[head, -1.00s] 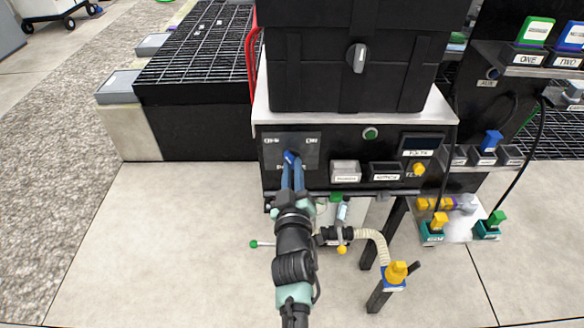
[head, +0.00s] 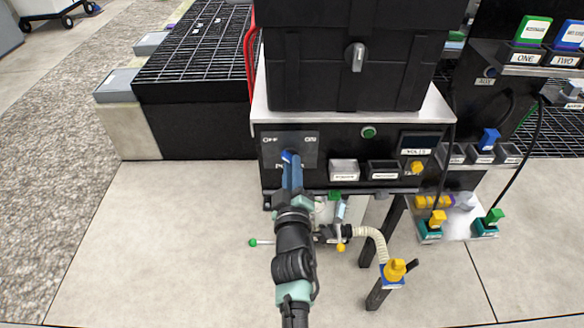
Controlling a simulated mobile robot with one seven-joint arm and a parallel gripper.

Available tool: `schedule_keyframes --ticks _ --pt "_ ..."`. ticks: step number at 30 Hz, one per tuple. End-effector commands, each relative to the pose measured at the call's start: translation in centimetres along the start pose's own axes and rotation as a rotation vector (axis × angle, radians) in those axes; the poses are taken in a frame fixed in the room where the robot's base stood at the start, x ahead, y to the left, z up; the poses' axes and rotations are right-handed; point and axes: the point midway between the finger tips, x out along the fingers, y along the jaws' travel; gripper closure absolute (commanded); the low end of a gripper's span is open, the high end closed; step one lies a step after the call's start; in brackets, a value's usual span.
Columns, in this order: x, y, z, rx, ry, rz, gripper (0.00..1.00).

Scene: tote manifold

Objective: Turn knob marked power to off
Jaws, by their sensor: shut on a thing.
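The power knob (head: 287,156) is blue and sits on a dark plate (head: 308,147) at the left of the black panel front. The plate reads OFF at its upper left and ON at its upper right. The label under the knob is partly hidden by my fingers. The visible end of the knob tilts to the upper left, toward OFF; its exact angle is hard to tell. My gripper (head: 291,165) reaches up from below with its blue fingers closed on the knob.
To the right on the panel are a green button (head: 369,132), two switches, a display (head: 419,144) and a yellow knob (head: 416,168). A black case (head: 345,75) stands on top. Below are a pale hose (head: 379,242) and a yellow-topped post (head: 396,270). Floor at left is clear.

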Motion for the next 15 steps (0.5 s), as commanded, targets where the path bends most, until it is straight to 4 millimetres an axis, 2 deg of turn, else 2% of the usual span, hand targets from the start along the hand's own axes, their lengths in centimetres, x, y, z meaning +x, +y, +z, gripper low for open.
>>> schedule_keyframes --ticks 2,3,7,15 --pt "-0.03 -0.06 0.07 -0.004 -0.001 -0.001 1.00" --pt "-0.03 -0.06 0.07 -0.004 -0.001 -0.001 0.76" --pt "-0.03 -0.04 0.05 -0.003 -0.001 -0.001 0.52" --pt "-0.02 -0.01 0.01 -0.001 0.000 0.000 0.51"
